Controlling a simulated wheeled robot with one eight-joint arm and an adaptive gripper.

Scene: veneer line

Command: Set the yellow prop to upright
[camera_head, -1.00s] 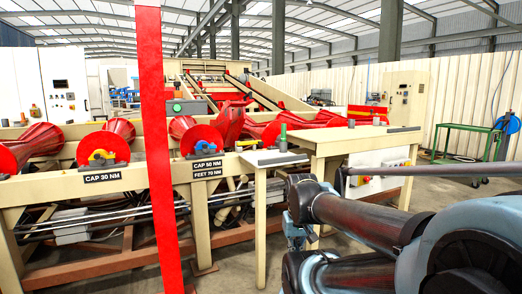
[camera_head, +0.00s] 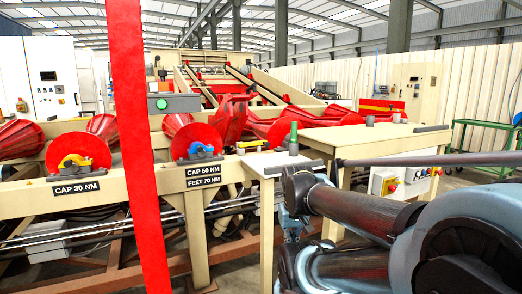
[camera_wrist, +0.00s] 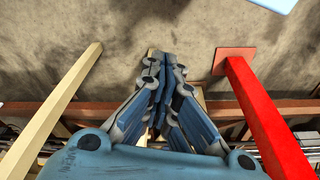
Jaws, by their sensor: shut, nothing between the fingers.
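No part is plainly the yellow prop. The yellow things I see are a small yellow fitting (camera_head: 75,161) on the red roller end above the CAP 30 NM label, and a small yellow block (camera_head: 250,145) on the cream beam. I cannot tell whether either is the prop, or its tilt. In the wrist view my gripper (camera_wrist: 165,58) is shut and empty, pointing down over the concrete floor, apart from the posts on both sides. In the head view my dark arm fills the lower right and my fingers are not clearly seen.
A red post (camera_head: 137,150) stands close in front of the cream line; a red post (camera_wrist: 262,110) is right of my gripper in the wrist view, with a pale yellow post (camera_wrist: 62,95) left. A small table (camera_head: 262,165) and a larger bench (camera_head: 375,137) stand beside my arm.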

